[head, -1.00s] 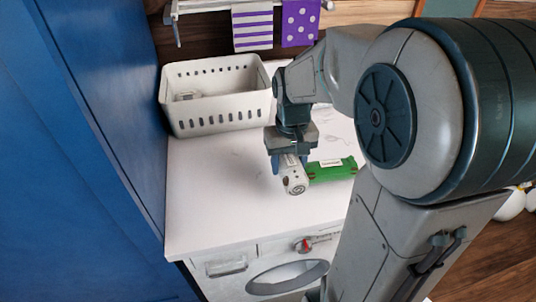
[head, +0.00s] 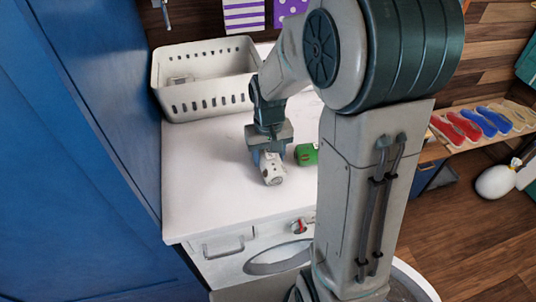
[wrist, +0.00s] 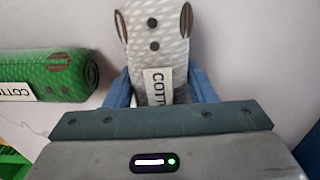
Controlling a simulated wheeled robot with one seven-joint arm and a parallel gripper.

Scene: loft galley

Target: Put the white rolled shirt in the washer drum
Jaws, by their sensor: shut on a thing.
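The white rolled shirt (head: 273,168) is in my gripper (head: 268,156) just above or at the white counter top; I cannot tell if it touches. In the wrist view the shirt (wrist: 155,40), with its label and dark buttons, lies between the two blue fingers of my gripper (wrist: 160,90), which are shut on it. The washer's round door opening (head: 280,258) shows at the counter's front, below the top and partly hidden by my arm. I cannot see into the drum.
A green rolled shirt (head: 306,154) lies right of the white one, and at left in the wrist view (wrist: 40,76). A white perforated basket (head: 205,98) stands at the back left. A tall blue panel (head: 95,130) bounds the left. The counter's front left is clear.

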